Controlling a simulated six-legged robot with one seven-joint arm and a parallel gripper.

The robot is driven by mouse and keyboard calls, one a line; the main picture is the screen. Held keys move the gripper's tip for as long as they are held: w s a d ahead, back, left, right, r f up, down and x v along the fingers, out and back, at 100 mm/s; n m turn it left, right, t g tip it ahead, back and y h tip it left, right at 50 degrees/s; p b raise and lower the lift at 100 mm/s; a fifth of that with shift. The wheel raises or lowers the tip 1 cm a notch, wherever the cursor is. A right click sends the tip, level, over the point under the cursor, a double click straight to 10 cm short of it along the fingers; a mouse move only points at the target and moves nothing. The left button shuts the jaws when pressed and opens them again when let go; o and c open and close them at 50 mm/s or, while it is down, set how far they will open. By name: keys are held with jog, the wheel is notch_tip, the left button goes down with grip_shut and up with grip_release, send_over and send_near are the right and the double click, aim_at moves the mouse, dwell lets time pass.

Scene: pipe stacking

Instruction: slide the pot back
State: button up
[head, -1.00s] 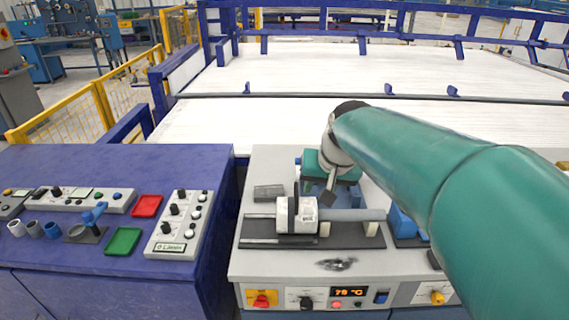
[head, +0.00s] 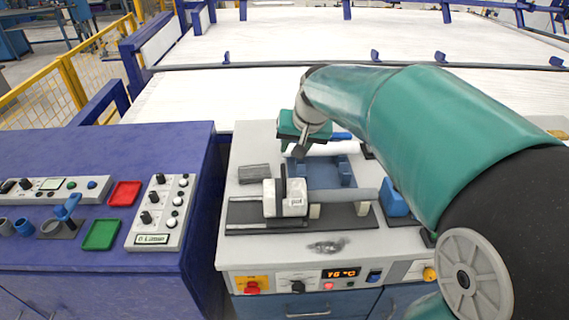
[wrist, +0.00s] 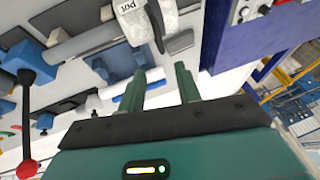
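The pot is a white block (head: 285,198) marked "pot" with a dark upright handle. It sits on a dark rail plate (head: 245,215) on the grey bench, left of the middle of a grey pipe (head: 350,196). In the wrist view the pot (wrist: 133,20) is at the top, with its black handle (wrist: 155,25) beside it. My gripper (head: 302,152) is above and behind the pot, apart from it. In the wrist view its two green fingers (wrist: 163,72) stand apart with nothing held between them. The handle is beyond the fingertips.
A white pipe (head: 338,148) and a blue cradle (head: 325,175) lie behind the pot. A grey ribbed block (head: 254,174) is to its left and a blue block (head: 394,204) to its right. A control panel with a temperature display (head: 341,273) fronts the bench. A purple console (head: 100,143) stands left.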

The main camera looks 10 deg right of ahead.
aim_at(284, 170)
jog(key=x, duration=1.1)
jog(key=shift+w+f, duration=0.1)
jog(key=shift+f, duration=0.1)
grip_shut()
